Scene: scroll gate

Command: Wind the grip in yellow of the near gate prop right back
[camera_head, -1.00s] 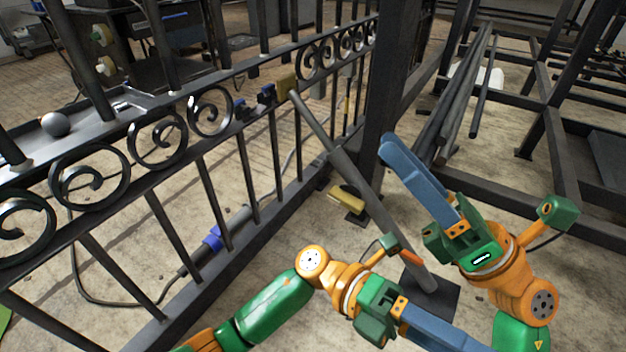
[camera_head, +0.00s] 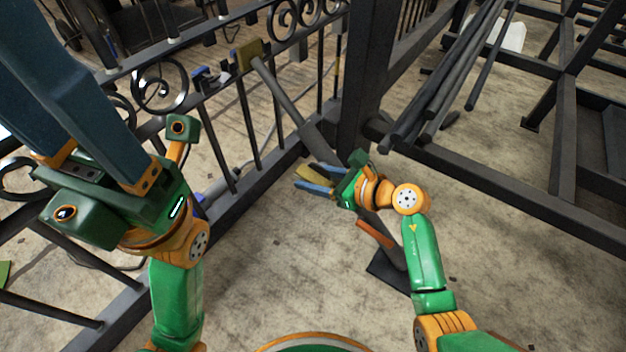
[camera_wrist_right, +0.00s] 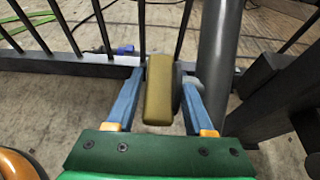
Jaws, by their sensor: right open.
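The near gate prop (camera_head: 275,90) is a dark grey slanted tube from the gate's top rail to a floor plate (camera_head: 388,272). Its yellow grip (camera_head: 303,172) is a short block low on the tube; in the right wrist view the yellow grip (camera_wrist_right: 158,92) stands between my fingers. My right gripper (camera_head: 308,181) is open around it, one blue finger on each side, with a gap visible at the right finger. The right gripper also shows in the right wrist view (camera_wrist_right: 160,105). My left gripper (camera_head: 70,85) is raised at upper left, its fingertips out of frame.
An orange-red bar (camera_head: 376,234) is on the lower prop beside my right arm. The black gate (camera_head: 272,155) with scrolls runs along the left. A post (camera_head: 366,85) and stacked dark pipes (camera_head: 450,85) stand to the right. The floor at lower middle is clear.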

